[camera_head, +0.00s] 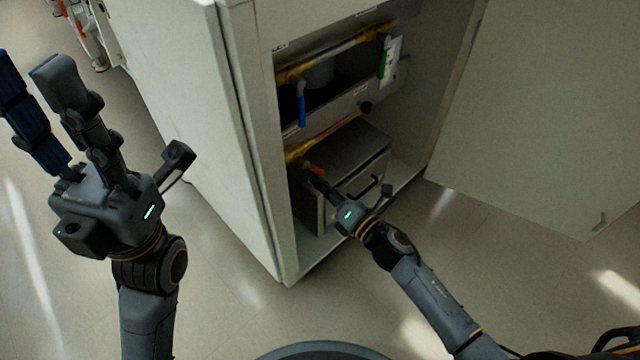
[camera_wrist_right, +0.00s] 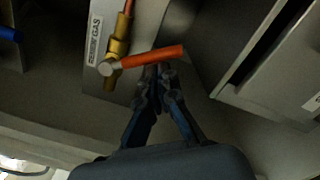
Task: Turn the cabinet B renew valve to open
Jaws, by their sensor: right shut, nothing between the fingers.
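An open cabinet (camera_head: 265,150) stands in the middle of the head view. Inside, low on the left, a valve with an orange lever (camera_head: 316,170) sits on a brass fitting. In the right wrist view the orange lever (camera_wrist_right: 152,57) points sideways from the brass valve body (camera_wrist_right: 118,48), beside a label reading GAS. Which valve is the renew valve cannot be read. My right gripper (camera_head: 317,184) is inside the cabinet, shut and empty. Its fingertips (camera_wrist_right: 160,72) are at the lever's underside; contact cannot be told. My left gripper (camera_head: 28,65) is open and empty, outside the cabinet on the left.
A blue lever (camera_head: 301,108) hangs from the upper pipe. A grey metal box with a handle (camera_head: 352,160) stands close to my right gripper. A green and white tag (camera_head: 389,60) hangs higher up. The cabinet door (camera_head: 550,120) stands open on the right. The floor in front is clear.

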